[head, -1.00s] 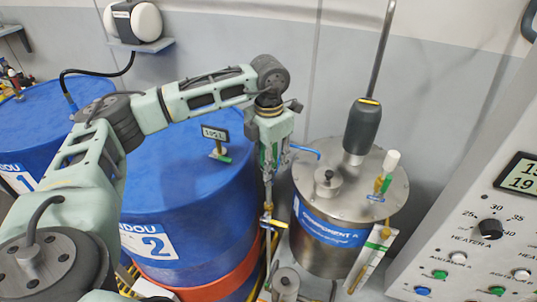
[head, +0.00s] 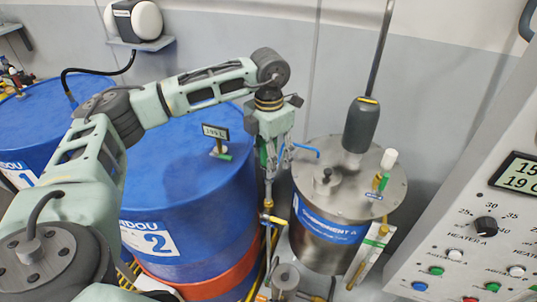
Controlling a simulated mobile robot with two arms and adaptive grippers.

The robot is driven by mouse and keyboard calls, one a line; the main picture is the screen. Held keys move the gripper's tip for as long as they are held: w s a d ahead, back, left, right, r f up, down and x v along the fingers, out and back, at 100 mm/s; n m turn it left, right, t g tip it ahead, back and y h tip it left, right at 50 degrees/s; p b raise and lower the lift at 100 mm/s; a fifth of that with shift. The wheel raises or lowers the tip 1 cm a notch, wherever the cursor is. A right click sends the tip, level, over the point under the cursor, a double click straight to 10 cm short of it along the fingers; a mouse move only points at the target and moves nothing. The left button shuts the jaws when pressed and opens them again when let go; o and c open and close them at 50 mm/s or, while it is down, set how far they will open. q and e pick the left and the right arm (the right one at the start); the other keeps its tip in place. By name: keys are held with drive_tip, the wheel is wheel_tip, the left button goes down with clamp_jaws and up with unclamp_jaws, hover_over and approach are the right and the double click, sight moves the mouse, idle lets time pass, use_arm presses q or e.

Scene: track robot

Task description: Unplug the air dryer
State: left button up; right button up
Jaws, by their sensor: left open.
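A device with two round white ends and a dark middle (head: 133,20) sits on a small wall shelf at the top left; it may be the air dryer, but I cannot tell for sure. A black hose (head: 100,71) runs from below that shelf to the top of the blue drum marked 1. My left gripper (head: 270,160) points down between the drum marked 2 and the steel tank, beside a thin vertical pipe with a blue lever. It is open, and its fingertips are partly lost against the pipe. My right gripper is out of view.
Blue drum 2 (head: 185,190) stands left of my left gripper, blue drum 1 (head: 32,120) farther left. The steel tank (head: 330,250) with a tall grey-handled rod stands right. A control panel (head: 470,240) fills the right edge. Pipes and valves crowd the gap below the gripper.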

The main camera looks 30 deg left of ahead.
use_arm(q)
drive_tip(key=shift+w+a, duration=0.1)
drive_tip(key=shift+a, duration=0.05)
drive_tip(key=shift+r, duration=0.2)
wheel_tip(320, 180, up, 12)
drive_tip(key=shift+f, duration=0.2)
